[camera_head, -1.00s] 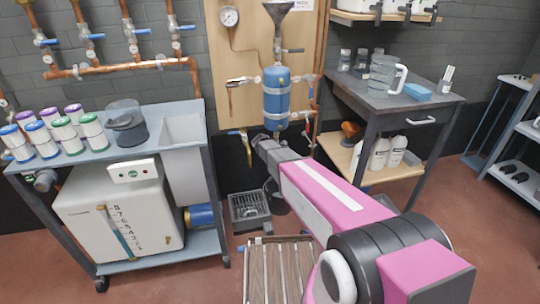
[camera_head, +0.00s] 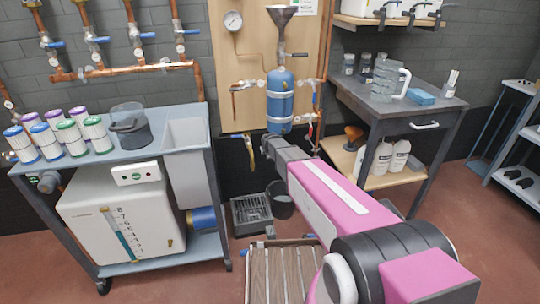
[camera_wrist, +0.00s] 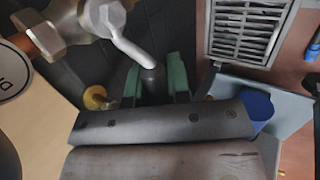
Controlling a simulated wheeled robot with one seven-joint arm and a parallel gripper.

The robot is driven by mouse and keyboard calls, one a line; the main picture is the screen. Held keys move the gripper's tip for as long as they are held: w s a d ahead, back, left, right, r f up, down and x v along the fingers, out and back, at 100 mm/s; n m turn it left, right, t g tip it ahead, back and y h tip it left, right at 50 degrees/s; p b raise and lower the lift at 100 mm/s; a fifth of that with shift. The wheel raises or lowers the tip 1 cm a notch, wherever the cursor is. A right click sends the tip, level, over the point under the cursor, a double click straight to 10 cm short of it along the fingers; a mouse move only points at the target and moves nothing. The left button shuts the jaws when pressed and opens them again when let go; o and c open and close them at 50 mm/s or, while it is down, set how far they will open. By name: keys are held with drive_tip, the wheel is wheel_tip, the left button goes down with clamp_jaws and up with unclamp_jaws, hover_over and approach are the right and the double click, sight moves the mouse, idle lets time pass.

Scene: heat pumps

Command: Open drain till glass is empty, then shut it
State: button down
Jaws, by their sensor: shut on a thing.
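My gripper (camera_wrist: 153,82) has green fingers shut on the dark tip of a bent silver lever (camera_wrist: 128,42). The lever comes off a silver and brass valve (camera_wrist: 62,30) at the upper left of the wrist view. In the head view my gripper (camera_head: 268,143) is low beside the blue vessel (camera_head: 280,98), close to a brass pipe (camera_head: 250,150); my arm partly hides this spot. A tall sight glass (camera_head: 122,236) with a number scale is on the white tank (camera_head: 82,222) at left. Blue shows in its lower part.
A grated floor drain (camera_head: 251,214) and a dark bucket (camera_head: 281,203) stand below the vessel. The grey cart (camera_head: 155,157) is to the left. A bench (camera_head: 350,95) with a clear jug (camera_head: 386,80) is to the right. A slatted wooden platform (camera_head: 280,272) is in front.

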drive_tip(key=c, duration=1.4)
unclamp_jaws()
drive_tip(key=shift+o, duration=0.2)
drive_tip(key=v, duration=1.1)
drive_tip(key=shift+d, duration=0.15)
drive_tip(key=s+d+m+g, duration=0.2)
drive_tip(key=s+d+m, duration=0.3)
drive_tip(key=s, duration=0.4)
drive_tip(key=s+d+f+m+g, duration=0.1)
drive_tip(key=s+d+m, duration=0.3)
drive_tip(key=s+m, duration=0.4)
drive_tip(key=s+d+f+m+g, duration=0.1)
drive_tip(key=s+d+m+g, duration=0.2)
drive_tip(key=s, duration=0.8)
drive_tip(key=d+m, duration=0.2)
drive_tip(key=m, duration=0.1)
drive_tip(key=shift+s+d+m+g, duration=0.3)
drive_tip(key=shift+m+g, duration=0.1)
